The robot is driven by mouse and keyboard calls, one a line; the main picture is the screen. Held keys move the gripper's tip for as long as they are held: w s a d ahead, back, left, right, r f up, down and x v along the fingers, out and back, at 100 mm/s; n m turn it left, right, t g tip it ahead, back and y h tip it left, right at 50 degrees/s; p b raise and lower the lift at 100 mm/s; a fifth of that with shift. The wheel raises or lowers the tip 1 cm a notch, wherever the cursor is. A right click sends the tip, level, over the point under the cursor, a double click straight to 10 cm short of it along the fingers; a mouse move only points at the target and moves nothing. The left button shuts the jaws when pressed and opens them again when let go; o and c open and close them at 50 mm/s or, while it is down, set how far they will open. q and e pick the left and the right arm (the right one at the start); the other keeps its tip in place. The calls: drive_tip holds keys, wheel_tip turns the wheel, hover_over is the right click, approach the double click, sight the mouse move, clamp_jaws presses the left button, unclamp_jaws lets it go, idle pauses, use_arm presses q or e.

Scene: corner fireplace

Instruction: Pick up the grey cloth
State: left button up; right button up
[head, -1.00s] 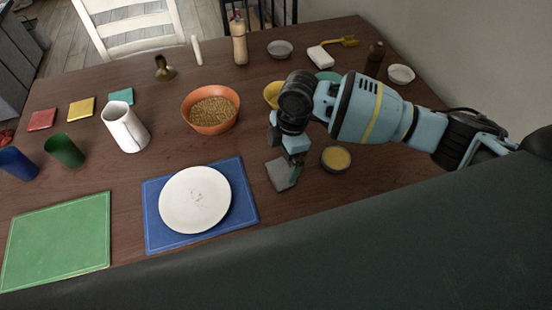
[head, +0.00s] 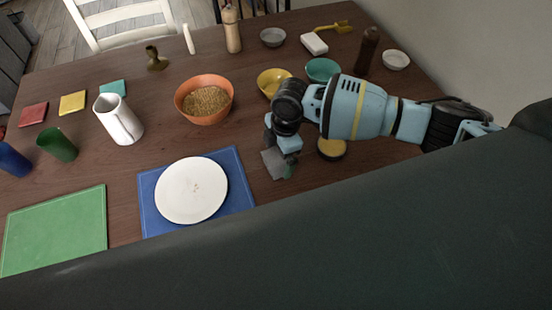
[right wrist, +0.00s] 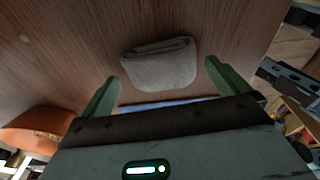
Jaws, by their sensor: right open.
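The grey cloth (head: 271,163) lies folded on the brown table, right of the blue placemat (head: 242,180). In the right wrist view the cloth (right wrist: 158,66) lies flat just beyond and between the green fingertips. My right gripper (head: 286,170) is open and empty, pointing down over the cloth and hiding part of it in the head view. In the right wrist view its fingers (right wrist: 162,72) are spread wider than the cloth, with a gap on both sides. Whether they touch the table cannot be told. My left gripper is not in view.
A white plate (head: 191,190) sits on the blue placemat. A dark dish with yellow contents (head: 332,149) stands close right of the gripper, under my arm. An orange bowl (head: 205,98), a yellow bowl (head: 272,81) and a teal bowl (head: 322,69) stand behind.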

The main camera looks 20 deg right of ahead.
drive_tip(key=shift+a+f, duration=0.15)
drive_tip(key=shift+f, duration=0.7)
drive_tip(key=c, duration=0.8)
drive_tip(key=shift+r, duration=0.1)
drive_tip(key=shift+r, duration=0.7)
wheel_tip(320, 180, up, 2)
drive_tip(key=shift+s+r, duration=0.15)
drive_tip(key=s+d, duration=0.2)
drive_tip(key=s, duration=0.2)
drive_tip(key=s+d, duration=0.3)
drive_tip(key=s, duration=0.2)
drive_tip(key=s+d+r, duration=0.1)
drive_tip(key=s+d, duration=0.2)
drive_tip(key=s, duration=0.1)
drive_tip(key=shift+s+d+r+p, duration=0.1)
drive_tip(key=shift+s+d+p, duration=0.1)
drive_tip(key=shift+p, duration=0.2)
